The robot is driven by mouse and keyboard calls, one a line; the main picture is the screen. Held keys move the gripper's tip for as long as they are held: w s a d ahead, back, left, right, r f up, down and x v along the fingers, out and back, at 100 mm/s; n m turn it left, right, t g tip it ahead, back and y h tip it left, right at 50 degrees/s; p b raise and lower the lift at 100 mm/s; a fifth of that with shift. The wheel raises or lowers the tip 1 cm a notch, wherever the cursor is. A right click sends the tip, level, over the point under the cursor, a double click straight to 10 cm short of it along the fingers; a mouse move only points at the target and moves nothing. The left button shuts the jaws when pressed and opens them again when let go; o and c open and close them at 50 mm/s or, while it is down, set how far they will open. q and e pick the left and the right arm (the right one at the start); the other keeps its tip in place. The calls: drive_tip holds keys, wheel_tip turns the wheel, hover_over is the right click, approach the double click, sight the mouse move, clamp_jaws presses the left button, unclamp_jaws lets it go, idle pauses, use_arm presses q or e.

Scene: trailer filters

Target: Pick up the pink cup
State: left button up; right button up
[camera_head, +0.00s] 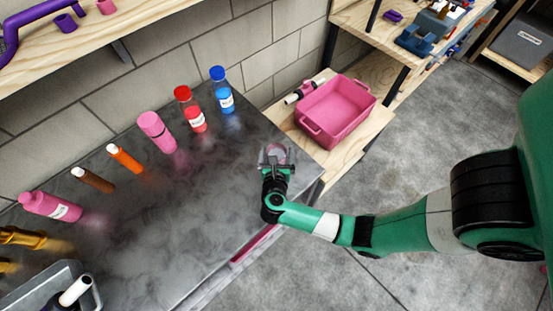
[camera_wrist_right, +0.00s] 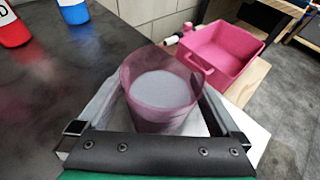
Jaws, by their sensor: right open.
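The pink cup (camera_wrist_right: 158,112) is translucent and stands upright on the dark table, with a pale round surface showing inside it. In the head view the cup (camera_head: 277,150) is near the table's right end, mostly hidden by my right gripper (camera_head: 274,159). My right gripper is open, with one finger on each side of the cup. I cannot tell whether the fingers touch it. My left gripper is in neither view.
A pink bin (camera_head: 336,112) sits on the wooden shelf beyond the table's right edge. The table's middle is clear.

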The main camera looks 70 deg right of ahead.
sight(278, 145)
drive_tip(key=shift+w+d+f, duration=0.1)
drive_tip(key=shift+d, duration=0.2)
drive_tip(key=c, duration=1.5)
drive_tip(key=shift+r+p, duration=0.45)
drive_tip(key=shift+r, duration=0.35)
drive_tip(key=shift+a+r+p, duration=0.25)
drive_tip(key=shift+r+p, duration=0.4)
drive_tip(key=shift+r, duration=0.55)
drive_tip(key=s+a+r+p, duration=0.1)
drive_tip(key=r, duration=0.1)
drive_tip(key=s+a+r, duration=0.1)
drive_tip(key=s+a+r+p, duration=0.1)
drive_tip(key=r, duration=0.1)
drive_tip(key=shift+s+a+r+p, duration=0.2)
drive_tip(key=shift+s+r+p, duration=0.1)
drive_tip(key=shift+s+p, duration=0.05)
drive_tip(key=s+a+r+p, duration=0.1)
drive_tip(key=s+a+r, duration=0.2)
drive_tip(key=s+a, duration=0.3)
drive_tip(key=shift+r, duration=0.2)
